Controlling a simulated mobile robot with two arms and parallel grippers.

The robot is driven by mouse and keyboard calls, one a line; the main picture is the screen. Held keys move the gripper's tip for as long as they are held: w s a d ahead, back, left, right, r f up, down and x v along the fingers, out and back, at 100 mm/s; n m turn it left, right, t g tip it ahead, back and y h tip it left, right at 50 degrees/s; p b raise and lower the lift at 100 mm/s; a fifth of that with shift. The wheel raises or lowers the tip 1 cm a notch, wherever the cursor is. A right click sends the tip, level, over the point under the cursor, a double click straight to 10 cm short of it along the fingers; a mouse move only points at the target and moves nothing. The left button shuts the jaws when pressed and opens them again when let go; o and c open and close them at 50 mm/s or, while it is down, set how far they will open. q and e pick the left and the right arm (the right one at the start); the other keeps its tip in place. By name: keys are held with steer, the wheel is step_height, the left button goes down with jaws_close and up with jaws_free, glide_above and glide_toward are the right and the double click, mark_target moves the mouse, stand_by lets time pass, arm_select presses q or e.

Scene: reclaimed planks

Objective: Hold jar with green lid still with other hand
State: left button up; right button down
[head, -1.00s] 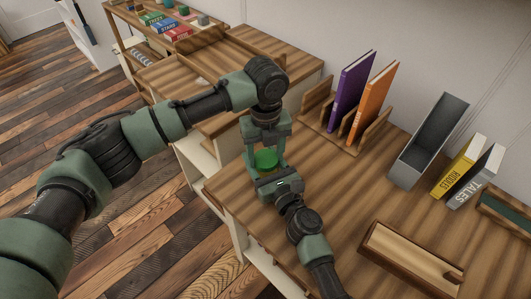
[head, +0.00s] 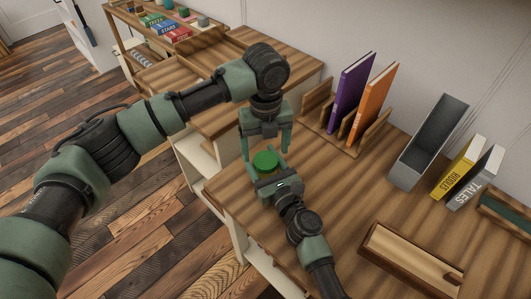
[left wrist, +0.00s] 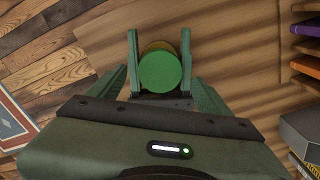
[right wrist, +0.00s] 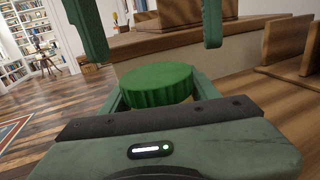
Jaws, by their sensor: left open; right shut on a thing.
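The jar with the green lid (head: 265,162) stands upright near the left end of the wooden top, its lower part mostly hidden by my right gripper. My right gripper (head: 268,178) is shut on the jar body, below the lid. My left gripper (head: 266,151) is open and empty, pointing down above the lid with a finger to each side. In the left wrist view, the round lid (left wrist: 160,72) lies between the right gripper's fingers. In the right wrist view, the ridged lid (right wrist: 157,84) shows close up, the left fingers (right wrist: 150,45) hanging above it, apart from it.
A purple book (head: 352,92) and an orange book (head: 371,104) stand in a wooden rack behind. A grey box (head: 428,140), yellow book (head: 459,166) and wooden tray (head: 408,258) are to the right. The wooden top (head: 345,195) between is clear.

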arm_select(q)
steer(key=shift+r, duration=0.8)
steer(key=shift+c, duration=0.5)
steer(key=n, duration=0.6)
steer(key=shift+r+n, duration=0.3)
steer(key=shift+r, duration=0.1)
steer(key=n, duration=0.4)
steer(key=shift+r, duration=0.25)
steer(key=n, duration=0.6)
steer(key=shift+r+n, duration=0.3)
steer(key=shift+n, duration=0.1)
steer(key=n, duration=0.4)
steer(key=shift+r, duration=0.25)
steer(key=n, duration=0.4)
steer(key=shift+r, duration=0.25)
steer(key=n, duration=0.7)
steer(key=shift+r+n, duration=0.3)
steer(key=shift+r, duration=0.1)
